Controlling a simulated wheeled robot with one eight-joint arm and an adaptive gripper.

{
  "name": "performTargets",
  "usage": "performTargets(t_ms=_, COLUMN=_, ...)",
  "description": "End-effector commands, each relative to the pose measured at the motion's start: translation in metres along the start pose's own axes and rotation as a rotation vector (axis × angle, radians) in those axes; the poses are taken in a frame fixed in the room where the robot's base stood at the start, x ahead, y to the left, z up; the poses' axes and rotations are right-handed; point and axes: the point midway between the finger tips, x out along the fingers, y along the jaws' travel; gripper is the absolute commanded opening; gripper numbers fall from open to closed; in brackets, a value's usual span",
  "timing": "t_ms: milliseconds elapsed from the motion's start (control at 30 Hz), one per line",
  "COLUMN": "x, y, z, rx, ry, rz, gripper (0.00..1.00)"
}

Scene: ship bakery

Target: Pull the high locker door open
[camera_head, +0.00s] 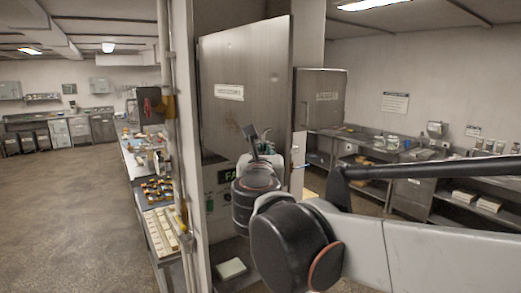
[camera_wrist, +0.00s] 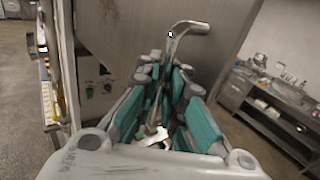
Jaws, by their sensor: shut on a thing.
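A tall grey metal locker door (camera_head: 250,75) with a white label stands in the middle of the head view. Its right edge looks nearer to me than its left, so it seems to stand at an angle. My gripper (camera_head: 262,148) is in front of its lower part, partly hidden by my arm. In the wrist view, the door (camera_wrist: 120,30) fills the upper middle. A bent steel handle (camera_wrist: 186,29) runs down between the teal-padded fingers of my gripper (camera_wrist: 164,85), which are shut on it. The handle's lower end is hidden by the fingers.
A smaller labelled metal door (camera_head: 322,98) stands just to the right. A pipe (camera_head: 170,120) and a counter with utensils (camera_head: 160,190) are to the left. Steel worktables (camera_head: 415,165) line the right wall. The floor at left (camera_head: 75,215) is clear.

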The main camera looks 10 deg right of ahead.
Motion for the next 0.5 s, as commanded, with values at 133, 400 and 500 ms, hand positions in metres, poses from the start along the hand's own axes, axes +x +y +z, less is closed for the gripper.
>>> performTargets(t_ms=133, x=-0.009, y=0.010, z=-0.002, rx=0.000, ry=0.001, rz=-0.003, gripper=0.00)
performTargets(t_ms=400, x=-0.014, y=0.017, z=-0.003, rx=0.000, ry=0.002, rz=-0.004, gripper=0.00)
performTargets(t_ms=500, x=-0.014, y=0.017, z=-0.003, rx=0.001, ry=0.002, rz=-0.005, gripper=0.00)
